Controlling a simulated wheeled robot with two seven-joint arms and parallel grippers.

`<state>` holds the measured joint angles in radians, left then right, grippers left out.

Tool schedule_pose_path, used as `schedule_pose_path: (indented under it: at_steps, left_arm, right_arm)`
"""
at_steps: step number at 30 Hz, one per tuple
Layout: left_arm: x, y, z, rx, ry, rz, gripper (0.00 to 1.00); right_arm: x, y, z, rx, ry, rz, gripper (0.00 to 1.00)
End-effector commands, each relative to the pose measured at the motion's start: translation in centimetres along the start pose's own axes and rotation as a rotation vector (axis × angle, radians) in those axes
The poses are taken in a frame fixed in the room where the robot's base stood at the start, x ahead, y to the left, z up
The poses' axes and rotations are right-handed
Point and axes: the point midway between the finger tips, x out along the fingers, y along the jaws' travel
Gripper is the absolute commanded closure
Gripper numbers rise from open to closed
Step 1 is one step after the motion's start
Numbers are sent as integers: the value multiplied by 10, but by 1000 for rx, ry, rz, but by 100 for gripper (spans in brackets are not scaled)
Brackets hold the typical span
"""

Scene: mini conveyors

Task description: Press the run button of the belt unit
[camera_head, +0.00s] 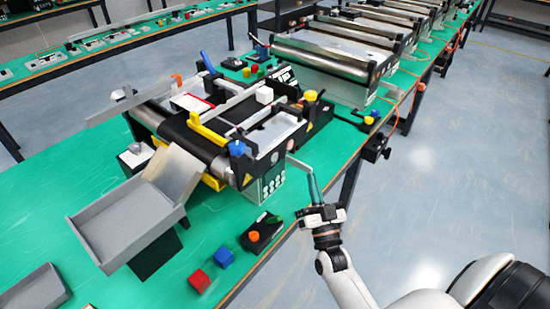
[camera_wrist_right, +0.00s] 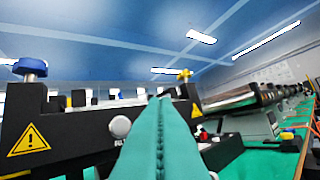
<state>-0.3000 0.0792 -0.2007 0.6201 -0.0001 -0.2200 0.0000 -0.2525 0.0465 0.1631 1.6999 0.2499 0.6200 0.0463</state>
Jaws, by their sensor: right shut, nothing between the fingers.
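The belt unit (camera_head: 218,140) stands on the green table, with a dark belt, yellow guides and a blue knob (camera_head: 237,148). In the right wrist view its black side frame (camera_wrist_right: 68,135) bears a yellow warning triangle (camera_wrist_right: 29,140) and a pale round knob (camera_wrist_right: 121,126). A small black control box (camera_head: 266,238) at the front table edge has an orange button (camera_head: 253,236) and green round parts. My right gripper (camera_head: 312,178) is shut and empty, beside the unit's near right corner, apart from the control box. My left gripper is out of view.
A grey tray (camera_head: 105,238) stands left of the unit below a chute. A red cube (camera_head: 199,281) and a blue cube (camera_head: 223,257) lie near the front edge. More conveyors (camera_head: 330,65) extend behind. Open floor (camera_head: 450,170) lies right of the table.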

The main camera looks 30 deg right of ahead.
Motion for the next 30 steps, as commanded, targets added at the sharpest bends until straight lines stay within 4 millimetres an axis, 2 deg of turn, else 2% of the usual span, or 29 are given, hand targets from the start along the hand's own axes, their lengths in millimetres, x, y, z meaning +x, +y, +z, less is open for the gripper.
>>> schedule_pose_path:
  at_steps: [5, 21, 30]
  left_arm:
    - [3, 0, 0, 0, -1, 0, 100]
    - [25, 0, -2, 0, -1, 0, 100]
    - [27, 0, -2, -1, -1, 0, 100]
  right_arm:
    - [5, 4, -5, 1, -1, 0, 100]
    - [53, 39, -41, 1, 1, 0, 100]
    - [61, 45, -45, -1, 2, 1, 100]
